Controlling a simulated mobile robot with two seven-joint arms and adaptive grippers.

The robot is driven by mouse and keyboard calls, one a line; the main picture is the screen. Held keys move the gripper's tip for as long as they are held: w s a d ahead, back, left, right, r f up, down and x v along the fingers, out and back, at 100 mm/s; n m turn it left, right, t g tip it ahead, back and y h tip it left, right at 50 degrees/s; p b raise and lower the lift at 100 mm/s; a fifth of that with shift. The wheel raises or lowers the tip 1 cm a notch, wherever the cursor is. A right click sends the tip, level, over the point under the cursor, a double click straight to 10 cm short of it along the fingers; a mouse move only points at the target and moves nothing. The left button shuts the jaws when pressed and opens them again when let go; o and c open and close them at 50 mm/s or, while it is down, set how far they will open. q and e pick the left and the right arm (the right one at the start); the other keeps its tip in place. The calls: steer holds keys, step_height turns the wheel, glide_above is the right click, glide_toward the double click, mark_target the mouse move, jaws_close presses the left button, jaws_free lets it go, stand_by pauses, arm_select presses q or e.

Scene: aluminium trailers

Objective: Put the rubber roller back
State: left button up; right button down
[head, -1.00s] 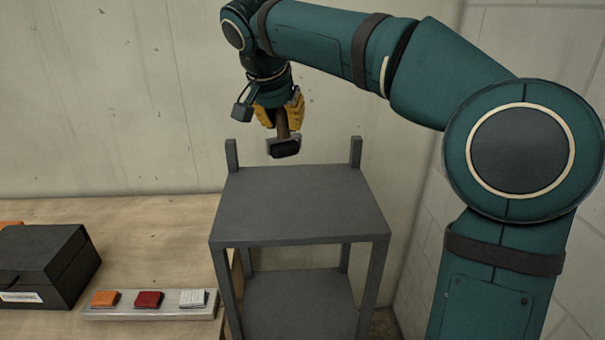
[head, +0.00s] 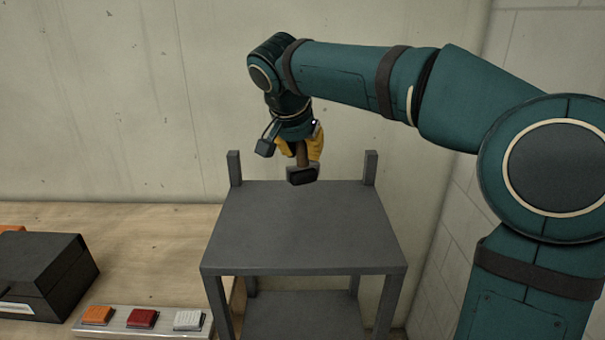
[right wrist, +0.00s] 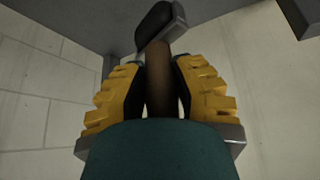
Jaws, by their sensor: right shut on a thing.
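The rubber roller (head: 302,175) has a brown handle and a dark head with a grey frame. My right gripper (head: 303,150), with yellow fingers, is shut on the handle, and the head hangs downward. It is over the back part of the grey stand's top (head: 300,225), between the two rear posts; whether it touches the top I cannot tell. In the right wrist view the roller's handle (right wrist: 162,80) stands between the yellow fingers (right wrist: 160,88), with the dark head (right wrist: 158,22) beyond them. My left gripper is not in view.
A wooden table (head: 130,235) stands left of the stand. On it are a black box (head: 45,275) and a strip (head: 112,325) with orange, red and white blocks. A wall is close behind and another at the right. The stand's top is otherwise bare.

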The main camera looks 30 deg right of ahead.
mark_target(301, 163)
steer(key=shift+f+b, duration=0.3)
steer(key=shift+f, duration=1.75)
steer(key=shift+f, duration=0.15)
steer(key=c, duration=0.8)
jaws_free()
steer(key=shift+c, duration=0.2)
